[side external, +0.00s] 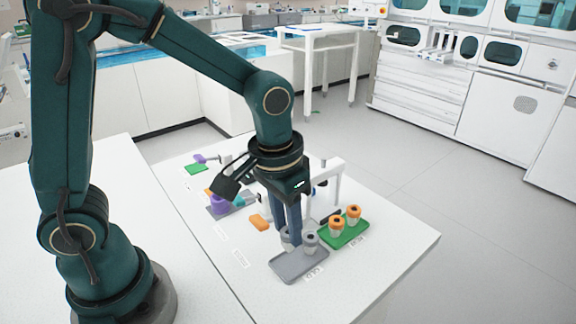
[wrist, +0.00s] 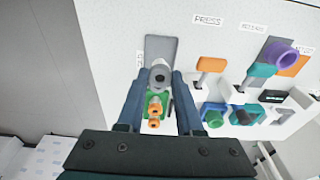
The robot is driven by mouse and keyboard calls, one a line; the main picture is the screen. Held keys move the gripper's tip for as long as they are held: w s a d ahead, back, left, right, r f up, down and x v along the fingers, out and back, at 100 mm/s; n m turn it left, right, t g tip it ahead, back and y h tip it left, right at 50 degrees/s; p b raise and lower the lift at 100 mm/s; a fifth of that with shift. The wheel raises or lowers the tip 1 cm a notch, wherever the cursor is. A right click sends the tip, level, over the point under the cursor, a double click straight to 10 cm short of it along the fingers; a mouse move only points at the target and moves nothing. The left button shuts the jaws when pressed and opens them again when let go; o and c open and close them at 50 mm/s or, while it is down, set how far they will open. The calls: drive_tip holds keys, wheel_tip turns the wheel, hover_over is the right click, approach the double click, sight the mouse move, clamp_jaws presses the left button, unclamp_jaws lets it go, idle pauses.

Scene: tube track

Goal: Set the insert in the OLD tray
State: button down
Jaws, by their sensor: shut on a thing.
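A second grey insert (side external: 310,242) stands upright on the grey tray, just right of the held one. In the wrist view, a grey insert (wrist: 160,76) with a dark hole shows between my fingers (wrist: 161,85), over the grey tray (wrist: 161,47). Whether the held insert touches the tray cannot be told.
A green tray (side external: 343,238) with two orange-topped inserts (side external: 336,226) is close to the right. A white stand (side external: 335,180) rises behind my gripper. An orange block (side external: 259,222) and a purple cup (side external: 220,203) are to the left. The table's front right is bare.

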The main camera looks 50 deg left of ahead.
drive_tip(key=shift+f, duration=2.15)
drive_tip(key=shift+f, duration=0.1)
drive_tip(key=shift+c, duration=2.4)
unclamp_jaws()
drive_tip(key=shift+s+r, duration=0.2)
drive_tip(key=shift+r, duration=1.1)
drive_tip(key=shift+s+r, duration=0.15)
drive_tip(key=shift+r, duration=1.1)
